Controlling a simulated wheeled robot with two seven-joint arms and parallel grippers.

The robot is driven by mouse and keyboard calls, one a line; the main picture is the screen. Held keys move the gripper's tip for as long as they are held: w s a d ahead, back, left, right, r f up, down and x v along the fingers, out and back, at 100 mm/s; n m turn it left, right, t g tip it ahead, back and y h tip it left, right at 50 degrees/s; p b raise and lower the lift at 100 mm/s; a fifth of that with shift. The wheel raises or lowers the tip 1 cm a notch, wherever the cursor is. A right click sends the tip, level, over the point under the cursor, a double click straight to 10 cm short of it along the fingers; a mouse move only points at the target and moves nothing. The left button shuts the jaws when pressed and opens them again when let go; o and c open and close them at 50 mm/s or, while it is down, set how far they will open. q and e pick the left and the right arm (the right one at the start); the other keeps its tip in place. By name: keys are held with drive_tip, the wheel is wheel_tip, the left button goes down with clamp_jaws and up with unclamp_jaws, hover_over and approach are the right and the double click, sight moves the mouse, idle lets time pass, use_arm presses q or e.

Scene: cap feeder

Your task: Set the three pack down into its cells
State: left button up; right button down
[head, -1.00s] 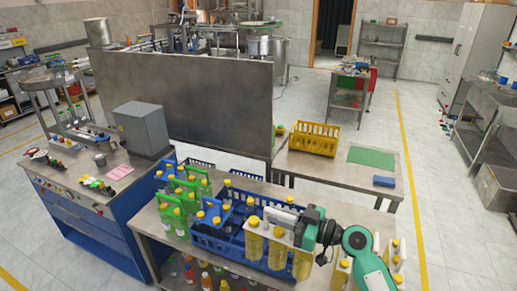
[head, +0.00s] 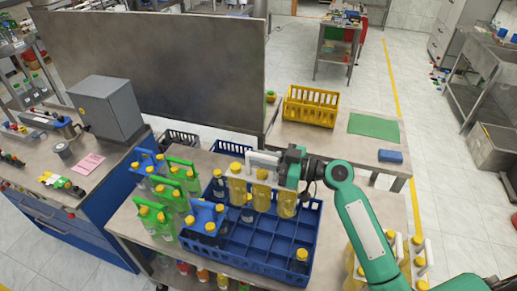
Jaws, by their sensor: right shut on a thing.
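The three pack, several yellow bottles' worth of liquid under a white handle (head: 264,157), has yellow caps and a front row of three bottles (head: 287,205). My right gripper (head: 290,167) is shut on its handle from the right. The pack is upright over the back of the blue crate (head: 262,269); whether its bottoms are inside cells or above them I cannot tell. The crate's front and right cells are mostly empty. Single yellow-capped bottles stand at its back left (head: 218,187), behind the pack's lower edge and in the front right corner (head: 302,256). My left gripper is not in view.
A blue-handled pack (head: 206,214) stands at the crate's left end. Green-handled packs (head: 163,212) stand left of it. More yellow bottles (head: 418,263) stand right of my arm. A yellow crate (head: 311,106) and green mat (head: 374,127) lie on the table behind.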

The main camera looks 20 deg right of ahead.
sight(262, 185)
drive_tip(key=shift+f, duration=0.35)
drive_tip(key=shift+s+f+b, duration=0.1)
drive_tip(key=shift+f+b, duration=0.2)
drive_tip(key=shift+f, duration=0.75)
wheel_tip(262, 185, down, 2)
drive_tip(key=shift+f+b, duration=0.15)
drive_tip(key=shift+b, duration=0.5)
drive_tip(key=shift+f+b, duration=0.8)
drive_tip(key=shift+f, duration=1.75)
drive_tip(key=shift+f+b, duration=1.15)
drive_tip(key=shift+f, duration=2.85)
use_arm(q)
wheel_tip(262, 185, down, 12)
drive_tip(key=b, duration=0.5)
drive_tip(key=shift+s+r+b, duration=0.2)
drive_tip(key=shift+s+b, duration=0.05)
drive_tip(key=shift+b, duration=0.1)
use_arm(e)
wheel_tip(262, 185, down, 4)
drive_tip(key=shift+r, duration=0.15)
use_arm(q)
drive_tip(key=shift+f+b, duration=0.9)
use_arm(e)
drive_tip(key=shift+f, duration=0.55)
